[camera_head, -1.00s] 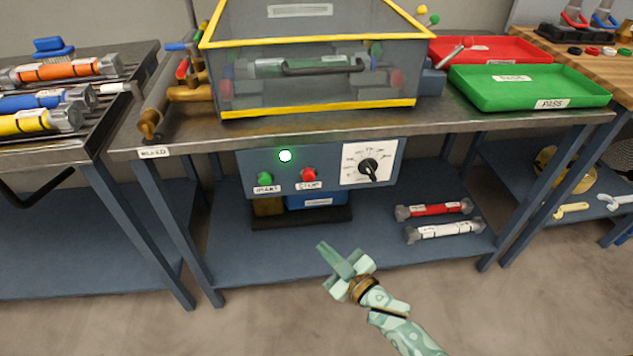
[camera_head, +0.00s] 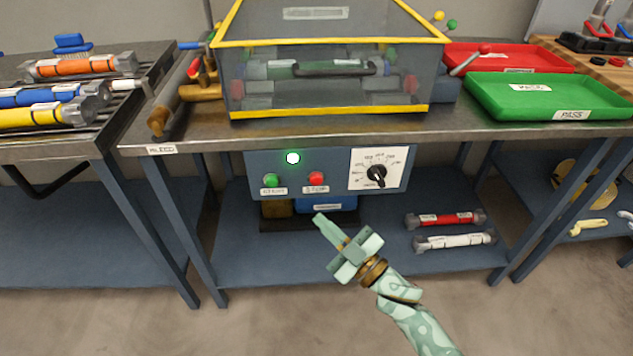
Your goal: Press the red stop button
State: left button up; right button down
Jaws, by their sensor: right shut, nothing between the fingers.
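The red stop button (camera_head: 316,179) is on the blue control panel (camera_head: 270,160) under the front edge of the metal bench, with a white label below it. The green start button (camera_head: 271,181) is to its left. My right gripper (camera_head: 320,220) is in front of the bench, shut and empty. Its fingertips point up and left and appear just below the stop button in the picture, apart from it. The button is not covered. My left gripper is not in view.
A lit indicator (camera_head: 293,158) and a black dial (camera_head: 376,175) share the panel. Above, a clear yellow-edged guard box (camera_head: 330,113) stands on the bench beside a green tray (camera_head: 550,95). Red and white cylinders (camera_head: 445,219) lie on the lower shelf.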

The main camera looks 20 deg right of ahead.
aim_at(316, 180)
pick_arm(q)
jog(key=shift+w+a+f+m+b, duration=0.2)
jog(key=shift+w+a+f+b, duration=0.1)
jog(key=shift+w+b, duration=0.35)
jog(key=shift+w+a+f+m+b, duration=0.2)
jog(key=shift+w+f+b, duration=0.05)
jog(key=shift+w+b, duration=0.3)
pick_arm(e)
jog(key=w+d, duration=0.2)
jog(key=w, duration=0.5)
jog(key=shift+w, duration=0.35)
jog(key=shift+d, duration=0.1)
dwell(0.3)
jog(key=shift+w, duration=0.1)
jog(key=shift+w+d, duration=0.15)
jog(key=shift+w, duration=0.15)
